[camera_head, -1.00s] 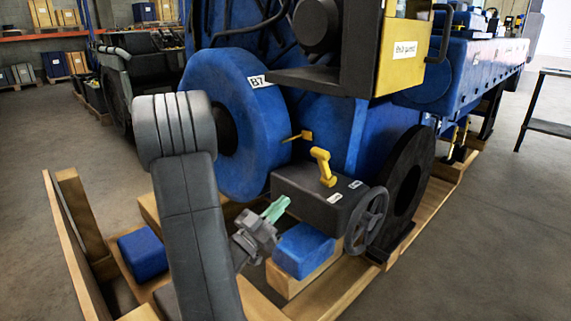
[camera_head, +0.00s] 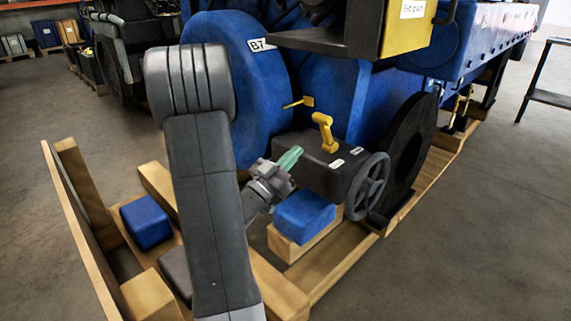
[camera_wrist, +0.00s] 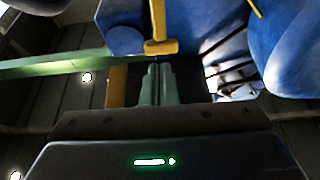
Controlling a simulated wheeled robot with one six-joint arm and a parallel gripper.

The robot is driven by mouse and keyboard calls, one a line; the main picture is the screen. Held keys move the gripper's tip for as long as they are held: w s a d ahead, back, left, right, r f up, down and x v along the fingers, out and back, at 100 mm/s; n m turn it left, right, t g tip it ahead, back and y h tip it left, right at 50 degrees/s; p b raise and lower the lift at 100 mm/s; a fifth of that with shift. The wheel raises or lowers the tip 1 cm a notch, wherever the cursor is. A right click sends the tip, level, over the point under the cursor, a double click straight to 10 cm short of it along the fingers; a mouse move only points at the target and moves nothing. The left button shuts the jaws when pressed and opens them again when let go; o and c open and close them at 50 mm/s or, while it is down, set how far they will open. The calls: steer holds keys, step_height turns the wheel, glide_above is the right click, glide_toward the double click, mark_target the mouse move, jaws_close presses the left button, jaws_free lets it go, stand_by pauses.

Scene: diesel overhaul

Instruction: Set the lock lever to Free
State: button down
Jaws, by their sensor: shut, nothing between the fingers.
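The yellow lever (camera_head: 326,132) with a T-shaped top stands on a black box (camera_head: 331,180). Its top leans a little to the left in the head view. Two small white labels lie on the box's top, too small to read. My gripper (camera_head: 290,157) has green fingers, shut and empty, to the left of the lever and apart from it. In the wrist view a yellow T-shaped handle (camera_wrist: 160,46), which looks like this lever, appears just beyond the shut fingertips (camera_wrist: 158,68). I cannot tell the exact gap there.
A black handwheel (camera_head: 369,187) is on the box's right side. A blue block (camera_head: 304,215) sits below my gripper. A big blue housing marked B7 (camera_head: 221,70) rises behind my arm. A small yellow pointer (camera_head: 299,102) sticks out beside it. Wooden beams frame the base.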

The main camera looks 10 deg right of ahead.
mark_target(320, 124)
steer(key=b+x, duration=0.1)
steer(key=x, duration=0.7)
steer(key=shift+w+d, duration=0.15)
steer(key=shift+d, duration=0.1)
steer(key=shift+r, duration=0.2)
